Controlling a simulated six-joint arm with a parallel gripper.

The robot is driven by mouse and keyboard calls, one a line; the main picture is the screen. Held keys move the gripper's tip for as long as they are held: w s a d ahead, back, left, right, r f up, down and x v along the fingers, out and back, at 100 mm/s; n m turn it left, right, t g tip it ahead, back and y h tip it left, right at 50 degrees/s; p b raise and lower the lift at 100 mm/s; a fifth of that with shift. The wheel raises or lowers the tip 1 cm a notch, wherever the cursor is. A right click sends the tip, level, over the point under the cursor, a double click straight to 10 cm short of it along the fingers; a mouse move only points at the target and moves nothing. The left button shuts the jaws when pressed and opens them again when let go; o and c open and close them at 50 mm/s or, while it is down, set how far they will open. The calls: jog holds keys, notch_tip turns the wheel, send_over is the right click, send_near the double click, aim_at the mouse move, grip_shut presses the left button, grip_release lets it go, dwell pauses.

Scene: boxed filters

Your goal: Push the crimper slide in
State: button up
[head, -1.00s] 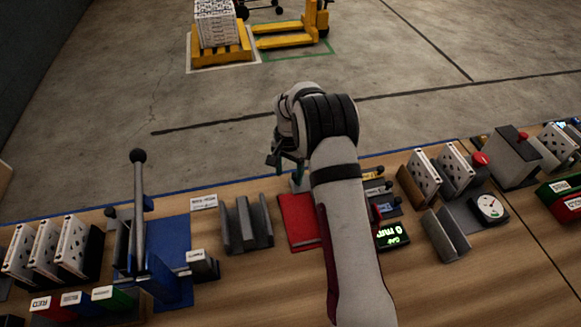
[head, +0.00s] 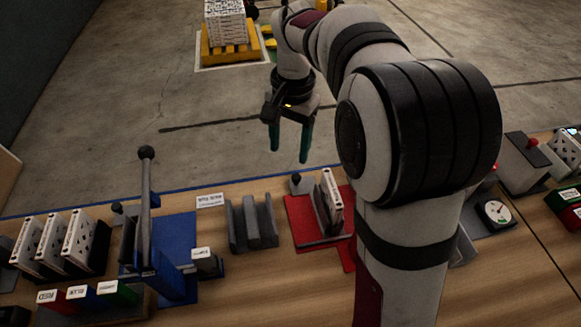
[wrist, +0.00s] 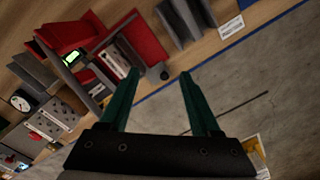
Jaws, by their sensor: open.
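A red-based fixture (head: 303,234) stands on the bench with a grey cradle holding an upright white boxed filter (head: 333,196). I take it for the crimper, though no label on it is readable. A dark knob (head: 295,180) stands at its far left corner. In the wrist view the red fixture (wrist: 140,35) is at upper left, with the knob (wrist: 165,74) just beyond my fingertips. My gripper (head: 290,153) hangs open and empty past the bench's far edge, its green fingers apart; they also show in the wrist view (wrist: 160,75). My arm hides the fixture's right side.
A blue-based lever press (head: 177,245) stands to the left, with an empty grey cradle (head: 252,225) between it and the red fixture. Several filters stand at far left. A dial gauge (head: 496,211) is at right. Open floor lies beyond the bench.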

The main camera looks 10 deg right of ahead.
jog(key=s+a+r, duration=0.1)
jog(key=s, duration=0.6)
jog(key=shift+s+a+r+n, duration=0.15)
jog(key=shift+s+r+n, duration=0.1)
jog(key=shift+r+n, duration=0.15)
jog(key=m, duration=0.2)
send_over(296, 176)
notch_tip(296, 176, down, 8)
jog(key=shift+h, duration=0.3)
notch_tip(296, 176, down, 15)
jog(key=shift+f, duration=0.1)
grip_shut()
